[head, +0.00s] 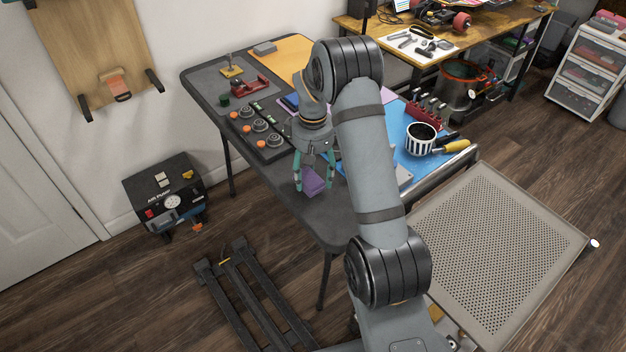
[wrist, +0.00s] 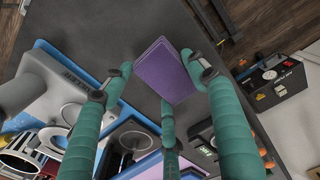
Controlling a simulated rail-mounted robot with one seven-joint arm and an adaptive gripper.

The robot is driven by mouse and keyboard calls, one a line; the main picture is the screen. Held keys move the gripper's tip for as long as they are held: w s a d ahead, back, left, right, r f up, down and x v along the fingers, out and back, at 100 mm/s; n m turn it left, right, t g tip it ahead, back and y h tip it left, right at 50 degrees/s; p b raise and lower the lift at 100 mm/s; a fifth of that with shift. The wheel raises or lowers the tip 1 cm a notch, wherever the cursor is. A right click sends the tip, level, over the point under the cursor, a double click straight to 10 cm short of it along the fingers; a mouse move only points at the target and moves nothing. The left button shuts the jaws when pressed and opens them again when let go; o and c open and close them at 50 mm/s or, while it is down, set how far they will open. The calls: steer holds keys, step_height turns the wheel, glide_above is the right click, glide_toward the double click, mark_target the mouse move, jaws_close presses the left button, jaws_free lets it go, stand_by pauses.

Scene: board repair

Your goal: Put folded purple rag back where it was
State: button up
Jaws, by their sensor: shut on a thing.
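The folded purple rag (head: 313,182) is between the fingers of my gripper (head: 314,184), over the bare dark front part of the table (head: 325,218). In the wrist view the rag (wrist: 165,70) shows as a flat purple block. The green fingers of my gripper (wrist: 160,76) stand around it, and the gripper is shut on it. I cannot tell whether the rag touches the tabletop. My arm hides part of the table.
A black control box with knobs (head: 262,130) lies left of the gripper. A blue mat (head: 402,152) and a striped cup (head: 420,138) are to the right. A perforated platform (head: 500,235) stands right of the table. The table's front corner is bare.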

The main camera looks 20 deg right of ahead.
mark_target(313, 177)
steer(key=shift+f, duration=0.9)
steer(key=shift+f, duration=0.2)
steer(key=o, duration=1.2)
step_height(313, 177, up, 12)
steer(key=shift+r+p, duration=0.25)
steer(key=shift+p, duration=0.25)
steer(key=shift+f, duration=0.15)
